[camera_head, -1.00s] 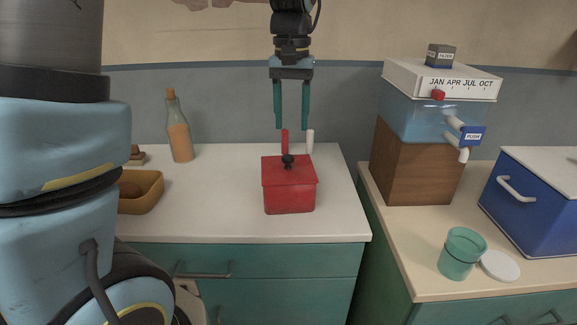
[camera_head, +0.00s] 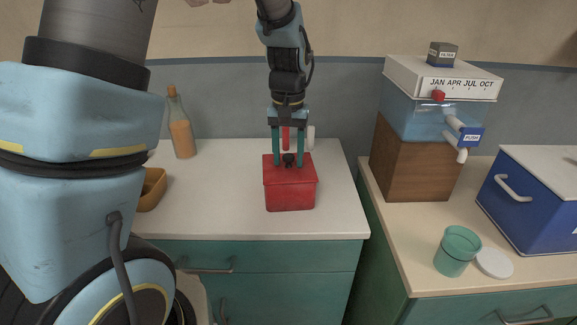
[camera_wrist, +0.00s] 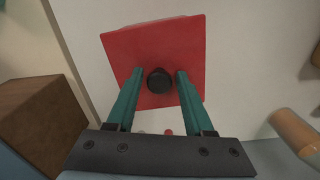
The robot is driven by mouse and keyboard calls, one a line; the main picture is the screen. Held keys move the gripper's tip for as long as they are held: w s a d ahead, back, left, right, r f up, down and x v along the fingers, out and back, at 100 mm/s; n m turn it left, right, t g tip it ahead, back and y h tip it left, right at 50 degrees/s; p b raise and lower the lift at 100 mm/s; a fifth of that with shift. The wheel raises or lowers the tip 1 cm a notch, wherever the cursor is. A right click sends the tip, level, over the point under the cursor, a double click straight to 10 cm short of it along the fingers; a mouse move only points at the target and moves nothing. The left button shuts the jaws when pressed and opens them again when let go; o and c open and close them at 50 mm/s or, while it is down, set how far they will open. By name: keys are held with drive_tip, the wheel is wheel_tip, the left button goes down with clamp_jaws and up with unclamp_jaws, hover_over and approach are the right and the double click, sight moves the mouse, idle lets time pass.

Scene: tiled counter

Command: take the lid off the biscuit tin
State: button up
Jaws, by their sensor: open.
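The red biscuit tin (camera_head: 290,195) stands on the white counter, with its red lid (camera_head: 306,171) on and a black knob (camera_head: 289,159) in the middle of the lid. My gripper (camera_head: 290,162) is open and points down over the lid. Its two teal fingers stand on either side of the knob. In the wrist view the knob (camera_wrist: 159,80) lies between the fingertips (camera_wrist: 158,74), with a gap on each side. I cannot tell how far the fingertips are above the lid.
A red and a white upright object (camera_head: 311,138) stand just behind the tin. A bottle (camera_head: 180,130) and a brown tray (camera_head: 152,190) are to the left. A wooden block with a water dispenser (camera_head: 418,160) stands right, past a counter gap. The counter in front of the tin is clear.

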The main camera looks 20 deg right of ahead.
drive_tip(key=shift+c, duration=0.4)
clamp_jaws()
